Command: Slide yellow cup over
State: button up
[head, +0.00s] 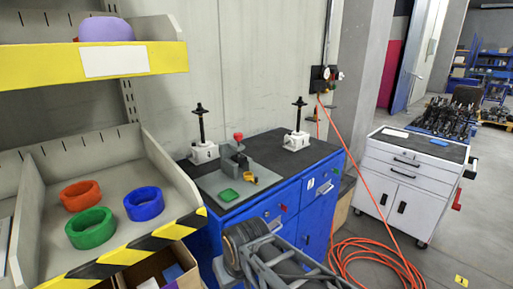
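No clear yellow cup shows. A small yellow-orange piece (250,180) lies on a grey plate (222,184) on the blue workbench, beside a grey fixture with a red top (238,146); it is too small to tell whether it is a cup. Two screw jacks with white bases and upright black screws stand on the bench, one at the left (203,152) and one at the right (297,139). Part of my arm shows at the bottom centre. No gripper fingers can be made out.
A shelf at the left holds red-orange (81,195), green (90,228) and blue (144,203) rings, with a purple round piece (106,29) above. A green piece (228,195) lies on the plate. An orange hose (372,262) coils on the floor before a white cabinet (408,177).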

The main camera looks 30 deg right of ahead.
aim_at(251, 177)
jog(key=k, duration=1.35)
jog(key=z, duration=0.65)
jog(key=i, duration=1.8)
jog(key=u, duration=0.8)
